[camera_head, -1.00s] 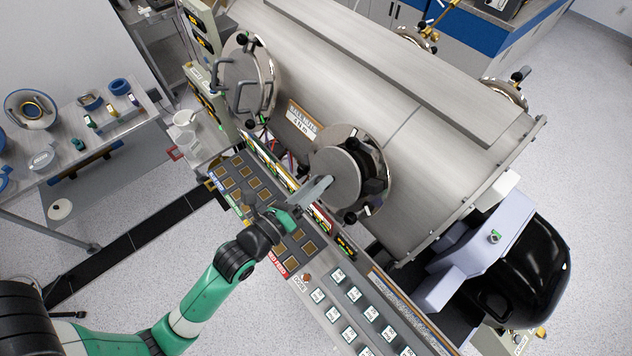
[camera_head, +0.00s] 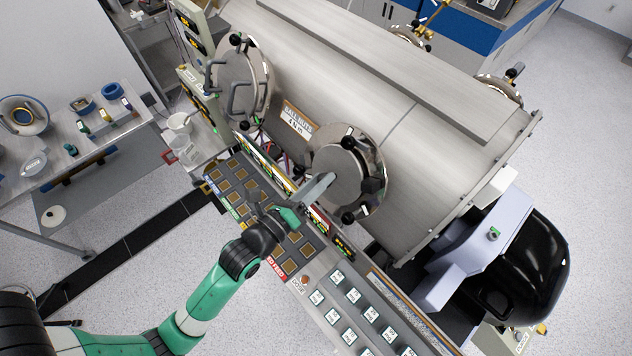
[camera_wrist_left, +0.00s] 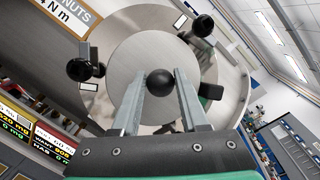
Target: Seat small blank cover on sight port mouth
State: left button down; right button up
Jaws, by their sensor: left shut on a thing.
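The small blank cover (camera_head: 338,176) is a round grey metal disc at the sight port (camera_head: 376,160) on the chamber's front. In the left wrist view the cover (camera_wrist_left: 140,55) faces me with a dark ball knob (camera_wrist_left: 160,82) at its middle. My left gripper (camera_head: 326,180) is shut on the knob; its fingers (camera_wrist_left: 160,92) lie on either side of it. The cover lies over the port mouth, with the port's flange and black clamp knobs around it. I cannot tell whether it touches the mouth. My right gripper is not in view.
A side table (camera_head: 75,170) with parts stands at the left.

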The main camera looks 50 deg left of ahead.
pick_arm(q)
jog(key=shift+w, duration=0.15)
jog(key=shift+c, duration=1.7)
grip_release()
jog(key=shift+f, duration=0.15)
jog(key=s+d+b, duration=0.1)
jog(key=s+b, duration=0.1)
jog(key=s, duration=0.9)
jog(key=shift+s+d+r, duration=0.25)
jog(key=shift+d+r, duration=0.05)
jog(key=shift+r, duration=0.05)
